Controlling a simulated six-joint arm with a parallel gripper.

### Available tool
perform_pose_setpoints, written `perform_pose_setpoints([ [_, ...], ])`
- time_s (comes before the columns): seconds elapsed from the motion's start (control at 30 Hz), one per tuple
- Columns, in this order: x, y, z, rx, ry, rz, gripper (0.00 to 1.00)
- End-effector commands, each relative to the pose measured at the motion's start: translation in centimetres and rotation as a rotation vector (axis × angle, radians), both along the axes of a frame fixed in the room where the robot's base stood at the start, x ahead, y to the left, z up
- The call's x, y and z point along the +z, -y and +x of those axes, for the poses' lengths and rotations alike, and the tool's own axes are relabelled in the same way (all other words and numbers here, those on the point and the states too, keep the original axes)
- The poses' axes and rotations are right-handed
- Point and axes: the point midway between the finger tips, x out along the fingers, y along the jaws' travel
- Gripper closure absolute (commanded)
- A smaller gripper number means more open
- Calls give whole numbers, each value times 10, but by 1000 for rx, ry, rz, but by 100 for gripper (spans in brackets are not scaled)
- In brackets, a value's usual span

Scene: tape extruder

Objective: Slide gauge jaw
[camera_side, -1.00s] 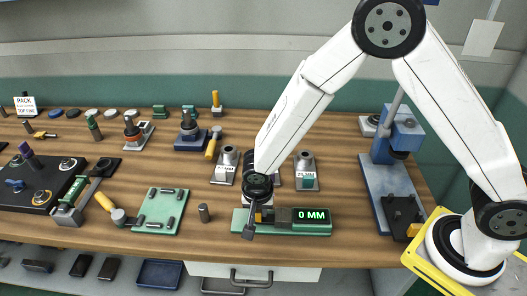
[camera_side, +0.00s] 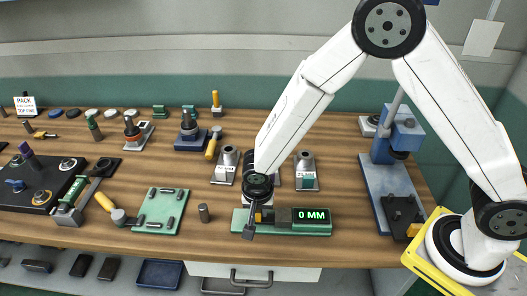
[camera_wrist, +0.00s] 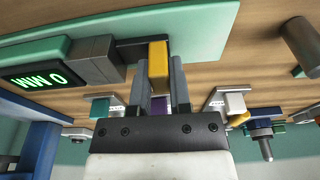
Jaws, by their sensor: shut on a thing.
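The gauge (camera_side: 290,231) is a green base near the front edge of the bench, with a dark block and a display reading "0 MM" (camera_side: 311,216). Its yellow jaw (camera_side: 258,217) sits left of the dark block. My gripper (camera_side: 252,226) is down at the left part of the gauge, partly hidden by my wrist in the side view. In the wrist view, the yellow jaw (camera_wrist: 158,66) stands between the two grey fingers of my gripper (camera_wrist: 165,78), which are shut on it. The display (camera_wrist: 38,77) shows upside down there, beside the dark block (camera_wrist: 97,60).
A small dark cylinder (camera_side: 204,213) stands left of the gauge, and a green plate with pins (camera_side: 161,211) lies farther left. Labelled metal stands (camera_side: 306,172) are behind the gauge. A blue press (camera_side: 388,170) stands at the right. A drawer handle (camera_side: 252,277) is below the front edge.

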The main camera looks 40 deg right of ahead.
Motion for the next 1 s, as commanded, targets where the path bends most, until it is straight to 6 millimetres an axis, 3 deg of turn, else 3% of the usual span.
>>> perform_pose_setpoints([
  [1.0,1,-7,8,2,3,1,100],
])
